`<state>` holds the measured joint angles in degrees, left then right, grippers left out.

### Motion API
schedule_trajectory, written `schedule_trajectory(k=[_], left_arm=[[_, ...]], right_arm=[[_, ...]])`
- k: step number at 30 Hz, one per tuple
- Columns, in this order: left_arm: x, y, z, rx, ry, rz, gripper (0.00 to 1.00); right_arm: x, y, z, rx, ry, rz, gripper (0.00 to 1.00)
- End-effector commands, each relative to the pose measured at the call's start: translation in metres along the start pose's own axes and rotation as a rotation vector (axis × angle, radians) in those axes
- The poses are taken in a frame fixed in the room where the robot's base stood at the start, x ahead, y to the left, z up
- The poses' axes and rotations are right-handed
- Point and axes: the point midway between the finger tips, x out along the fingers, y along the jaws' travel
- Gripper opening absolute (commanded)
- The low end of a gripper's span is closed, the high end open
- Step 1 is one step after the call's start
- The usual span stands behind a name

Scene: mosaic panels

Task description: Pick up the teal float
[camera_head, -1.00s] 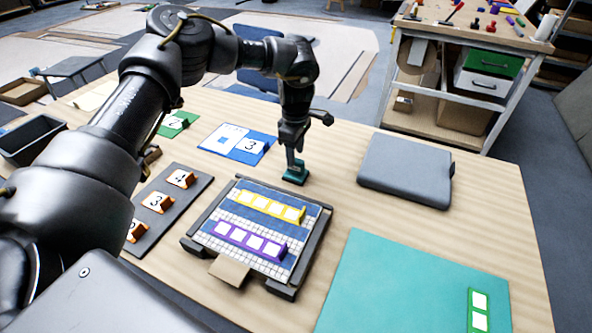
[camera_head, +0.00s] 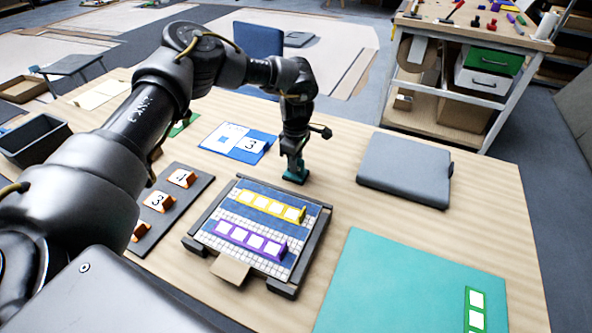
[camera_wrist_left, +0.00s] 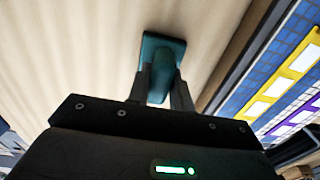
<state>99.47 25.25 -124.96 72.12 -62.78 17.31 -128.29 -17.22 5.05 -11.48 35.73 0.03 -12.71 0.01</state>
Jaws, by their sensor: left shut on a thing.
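The teal float (camera_head: 296,174) stands on the wooden table just behind the mosaic panel's upper right corner. My left gripper (camera_head: 295,160) reaches down onto it from above and is shut on it. In the left wrist view the teal float (camera_wrist_left: 161,55) shows between the two fingers of my left gripper (camera_wrist_left: 164,88). Its base seems to rest on or very near the table; I cannot tell if there is a gap. My right gripper is not in view.
The framed mosaic panel (camera_head: 324,222) with yellow and purple tile strips lies close in front of the float. A grey closed case (camera_head: 405,172) lies to the right. A teal mat (camera_head: 400,280) lies front right. A blue card (camera_head: 262,138) lies behind left.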

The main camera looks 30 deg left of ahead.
Motion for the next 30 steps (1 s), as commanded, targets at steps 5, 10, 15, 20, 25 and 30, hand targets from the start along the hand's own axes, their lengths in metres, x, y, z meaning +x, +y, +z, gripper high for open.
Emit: schedule_trajectory(k=[5,10,15,20,25,30], left_arm=[[-0.001,0.000,0.000,0.000,0.000,0.001,0.00],[-0.006,0.001,0.000,0.000,-0.002,0.003,0.00],[-0.030,0.002,0.001,0.001,-0.002,0.006,0.00],[-0.067,-0.023,0.020,0.006,-0.004,0.004,0.00],[-0.096,-0.053,0.044,0.009,-0.002,0.001,0.00],[-0.113,-0.082,0.067,0.007,-0.001,0.002,0.00]], right_arm=[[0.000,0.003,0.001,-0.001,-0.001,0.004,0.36],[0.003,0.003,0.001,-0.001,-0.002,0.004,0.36],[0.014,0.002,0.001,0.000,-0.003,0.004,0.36],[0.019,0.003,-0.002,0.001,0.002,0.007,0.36],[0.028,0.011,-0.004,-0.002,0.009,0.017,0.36],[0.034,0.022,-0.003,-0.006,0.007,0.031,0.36]])
